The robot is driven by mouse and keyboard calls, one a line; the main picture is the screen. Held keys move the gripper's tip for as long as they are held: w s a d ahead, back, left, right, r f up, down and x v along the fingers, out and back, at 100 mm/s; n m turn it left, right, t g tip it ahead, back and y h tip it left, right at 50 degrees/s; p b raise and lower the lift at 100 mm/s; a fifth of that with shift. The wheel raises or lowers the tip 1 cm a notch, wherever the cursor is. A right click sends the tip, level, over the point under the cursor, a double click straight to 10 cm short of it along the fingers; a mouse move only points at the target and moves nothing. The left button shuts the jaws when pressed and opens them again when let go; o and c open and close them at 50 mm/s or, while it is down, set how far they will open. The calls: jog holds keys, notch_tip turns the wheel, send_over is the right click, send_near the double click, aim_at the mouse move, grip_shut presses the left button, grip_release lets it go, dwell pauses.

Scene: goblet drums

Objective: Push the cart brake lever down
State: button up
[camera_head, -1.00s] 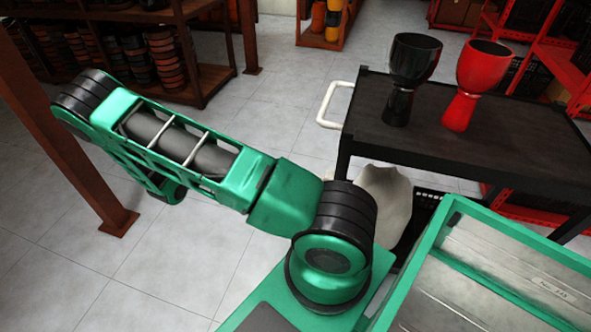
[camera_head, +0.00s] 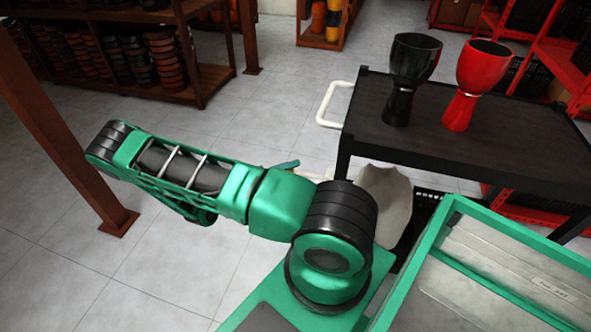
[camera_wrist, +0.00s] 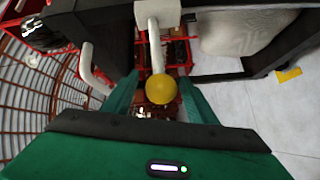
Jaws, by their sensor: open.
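The black cart (camera_head: 500,145) stands at the right in the head view, with a white push handle (camera_head: 325,106) on its left end. In the wrist view the brake lever (camera_wrist: 155,48) is a pale rod ending in a round yellow knob (camera_wrist: 161,89). My gripper (camera_wrist: 158,82) is open, with one green finger on each side of the knob in the picture. I cannot tell whether a finger touches it. In the head view only a bit of my gripper (camera_head: 287,165) shows behind my arm, beside a pale piece near the cart's left end.
A black goblet drum (camera_head: 400,95) and a red goblet drum (camera_head: 465,100) stand upright on the cart top. A pale sack-like thing (camera_head: 385,200) is below the cart's near edge. A brown post (camera_head: 60,150) stands at the left. The floor between is clear.

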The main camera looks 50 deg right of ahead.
aim_at(299, 174)
jog(key=shift+x, duration=1.6)
grip_shut()
jog(key=shift+s+d+f+n+g+h, duration=0.15)
jog(key=shift+f+n+g+h, duration=0.25)
jog(key=shift+f+n+h, duration=0.8)
jog(key=shift+s+d+f+y, duration=0.15)
jog(key=shift+s+f, duration=0.1)
jog(key=shift+f, duration=0.35)
jog(key=shift+s+a+f+y, duration=0.1)
jog(key=shift+s+f+y, duration=0.1)
jog(key=shift+f, duration=0.45)
grip_release()
